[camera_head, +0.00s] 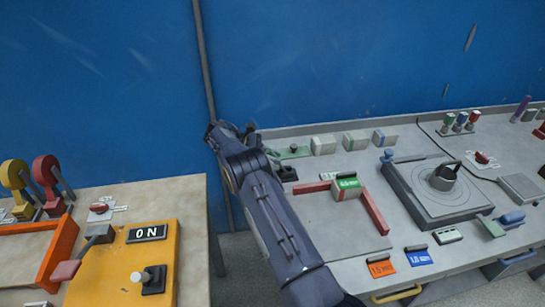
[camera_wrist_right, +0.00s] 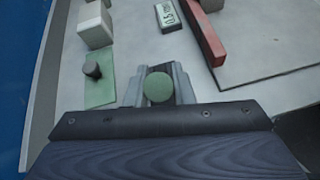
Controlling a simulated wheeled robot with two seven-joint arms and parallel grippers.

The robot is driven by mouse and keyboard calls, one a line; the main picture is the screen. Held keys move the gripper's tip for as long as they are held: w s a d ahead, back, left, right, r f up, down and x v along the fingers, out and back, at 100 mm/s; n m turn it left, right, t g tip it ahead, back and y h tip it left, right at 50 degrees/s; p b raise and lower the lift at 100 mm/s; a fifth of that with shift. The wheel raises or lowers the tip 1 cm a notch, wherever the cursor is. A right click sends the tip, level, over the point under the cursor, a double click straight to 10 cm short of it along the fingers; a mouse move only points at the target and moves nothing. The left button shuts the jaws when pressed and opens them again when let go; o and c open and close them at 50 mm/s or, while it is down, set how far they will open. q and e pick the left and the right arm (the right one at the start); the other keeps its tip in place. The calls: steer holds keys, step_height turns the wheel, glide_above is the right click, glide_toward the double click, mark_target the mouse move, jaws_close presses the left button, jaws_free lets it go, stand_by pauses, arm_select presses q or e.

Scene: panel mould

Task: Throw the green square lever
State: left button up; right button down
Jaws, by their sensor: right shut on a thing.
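A round green knob (camera_wrist_right: 158,87) sits between the two grey fingers of my right gripper (camera_wrist_right: 158,90) in the right wrist view, and the gripper is shut on it. In the head view my right gripper (camera_head: 287,173) is at the left end of the right table, and the knob is hidden there. A flat green plate (camera_head: 283,154) with a dark upright post lies just beyond the gripper. The plate also shows left of the fingers in the wrist view (camera_wrist_right: 101,93). I cannot see a square shape on the knob. My left gripper is not in view.
Pale blocks (camera_head: 323,145) stand along the back edge of the right table. A red bar (camera_head: 376,212) and a green-labelled block (camera_head: 346,187) are right of my arm. A grey plate with a round fixture (camera_head: 440,178) lies farther right. An orange ON panel (camera_head: 130,270) is left.

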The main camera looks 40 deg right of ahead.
steer(key=c, duration=1.3)
jaws_free()
steer(key=shift+a+f, duration=0.1)
steer(key=shift+o, duration=0.2)
steer(key=shift+r, duration=0.3)
step_height(320, 180, up, 3)
steer(key=shift+f+b, duration=0.2)
steer(key=shift+b, duration=0.25)
steer(key=s+a+r+b, duration=0.4)
steer(key=s+a+r, duration=0.5)
steer(key=s+r, duration=0.1)
steer(key=shift+s, duration=0.25)
steer(key=shift+f, duration=0.1)
